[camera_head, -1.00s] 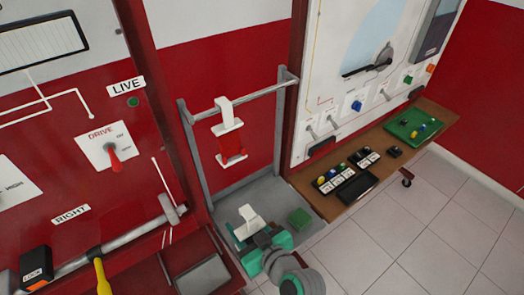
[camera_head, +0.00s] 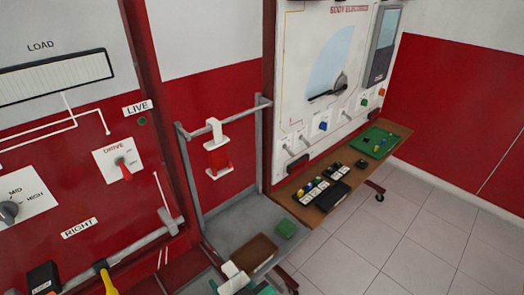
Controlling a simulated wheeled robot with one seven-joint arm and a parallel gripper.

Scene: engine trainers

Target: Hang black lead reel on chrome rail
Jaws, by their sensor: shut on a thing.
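The chrome rail (camera_head: 240,112) is a horizontal bar between two grey uprights in front of the red wall. A red reel (camera_head: 217,160) hangs from it by a white hook, left of the rail's middle. My green and grey gripper (camera_head: 242,287) is at the bottom edge, below and in front of the rail, partly cut off. It is shut on a white piece (camera_head: 232,278), which looks like part of the black lead reel. The reel's black part is not visible.
A wooden bench (camera_head: 300,207) with small parts and a green tray (camera_head: 378,142) stands right. The rail right of the red reel is free.

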